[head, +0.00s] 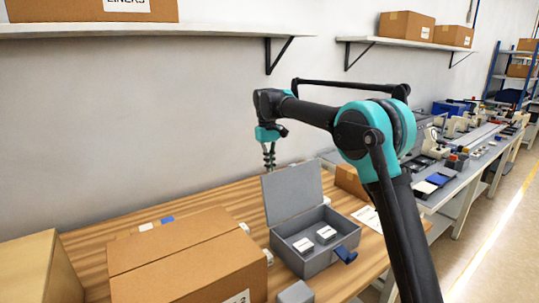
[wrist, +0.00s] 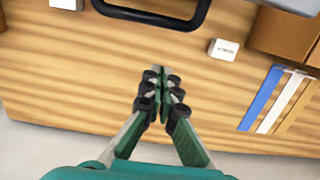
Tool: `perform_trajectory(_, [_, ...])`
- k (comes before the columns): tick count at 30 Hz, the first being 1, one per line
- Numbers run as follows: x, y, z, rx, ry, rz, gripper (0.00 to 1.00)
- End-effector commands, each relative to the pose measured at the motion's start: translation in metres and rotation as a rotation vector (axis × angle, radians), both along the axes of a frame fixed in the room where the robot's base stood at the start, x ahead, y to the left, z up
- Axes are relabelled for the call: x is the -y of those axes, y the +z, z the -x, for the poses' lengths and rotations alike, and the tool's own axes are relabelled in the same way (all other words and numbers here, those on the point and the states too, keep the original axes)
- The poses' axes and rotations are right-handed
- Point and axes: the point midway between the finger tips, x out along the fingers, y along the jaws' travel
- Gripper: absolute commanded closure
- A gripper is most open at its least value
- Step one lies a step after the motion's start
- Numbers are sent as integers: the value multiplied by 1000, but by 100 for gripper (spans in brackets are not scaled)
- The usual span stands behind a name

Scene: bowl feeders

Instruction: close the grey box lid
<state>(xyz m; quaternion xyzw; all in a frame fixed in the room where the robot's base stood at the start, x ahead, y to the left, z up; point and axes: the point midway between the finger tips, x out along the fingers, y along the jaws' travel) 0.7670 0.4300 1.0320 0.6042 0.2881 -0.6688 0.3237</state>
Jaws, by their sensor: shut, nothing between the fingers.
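The grey box (head: 329,258) sits on the wooden table in the head view, its front to the right of the large cardboard carton. Its grey lid (head: 291,193) stands open, roughly upright along the wall side of the box. Two small white-labelled items (head: 315,240) lie inside. My gripper (head: 269,164) points down behind the lid, near its upper left corner; any contact is not clear. In the wrist view my gripper's fingers (wrist: 161,82) meet over bare wood with nothing between them.
A large cardboard carton (head: 185,255) stands left of the box, and a smaller one (head: 350,180) behind right. Small white blocks (wrist: 224,49) and blue, white and tan strips (wrist: 262,98) lie near the wall. A black U-shaped bar (wrist: 150,14) shows at the wrist view's top.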

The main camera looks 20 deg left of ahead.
Motion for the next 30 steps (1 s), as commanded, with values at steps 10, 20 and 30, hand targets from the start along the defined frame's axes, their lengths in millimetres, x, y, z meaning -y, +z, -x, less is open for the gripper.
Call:
perform_trajectory(10, [23,-5,18,0,0,0,100])
perform_trajectory(20, [30,-1,24,0,0,0,100])
perform_trajectory(30, [31,1,25,6,0,-7,100])
